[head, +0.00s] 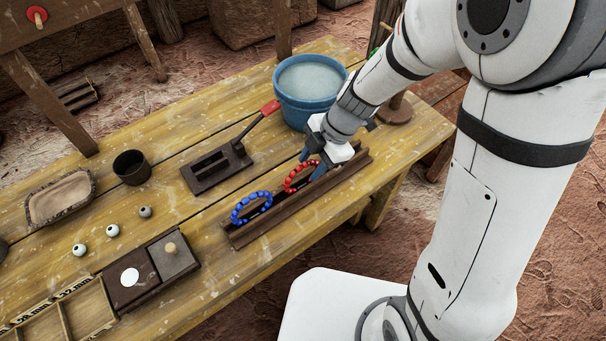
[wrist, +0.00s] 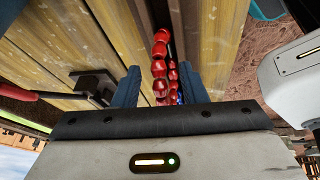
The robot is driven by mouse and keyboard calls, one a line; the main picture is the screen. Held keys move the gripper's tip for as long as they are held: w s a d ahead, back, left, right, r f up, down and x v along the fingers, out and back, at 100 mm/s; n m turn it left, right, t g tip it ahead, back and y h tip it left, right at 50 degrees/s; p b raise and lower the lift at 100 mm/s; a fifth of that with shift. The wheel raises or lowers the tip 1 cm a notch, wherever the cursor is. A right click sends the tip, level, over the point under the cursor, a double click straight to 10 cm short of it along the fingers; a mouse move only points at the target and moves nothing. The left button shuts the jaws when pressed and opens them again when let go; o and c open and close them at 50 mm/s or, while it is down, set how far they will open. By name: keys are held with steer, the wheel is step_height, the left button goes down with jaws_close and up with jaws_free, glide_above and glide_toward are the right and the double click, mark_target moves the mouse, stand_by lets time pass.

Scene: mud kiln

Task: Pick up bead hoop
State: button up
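A red bead hoop (head: 289,183) stands on edge in a long dark wooden rack (head: 262,230). A blue bead hoop (head: 237,212) stands in the same rack, to its left and nearer the rack's left end. My gripper (head: 312,163) is at the right part of the red hoop, with its blue fingers apart. In the wrist view my gripper (wrist: 160,72) has one finger on each side of the red beads (wrist: 160,50), with a visible gap on the left. A little blue shows behind the red beads there. The lower red beads are hidden by the gripper body.
A blue bucket (head: 311,98) of water stands behind my gripper. A dark metal mould (head: 216,169) with a red-tipped handle (head: 270,107) lies behind the rack. A dark cup (head: 131,167), a tray of sand (head: 60,199), loose beads and a dark box (head: 133,281) are farther left.

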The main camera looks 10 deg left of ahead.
steer(key=shift+c, duration=0.5)
jaws_close()
steer(key=shift+r, duration=0.15)
step_height(320, 180, up, 18)
steer(key=shift+b, duration=0.3)
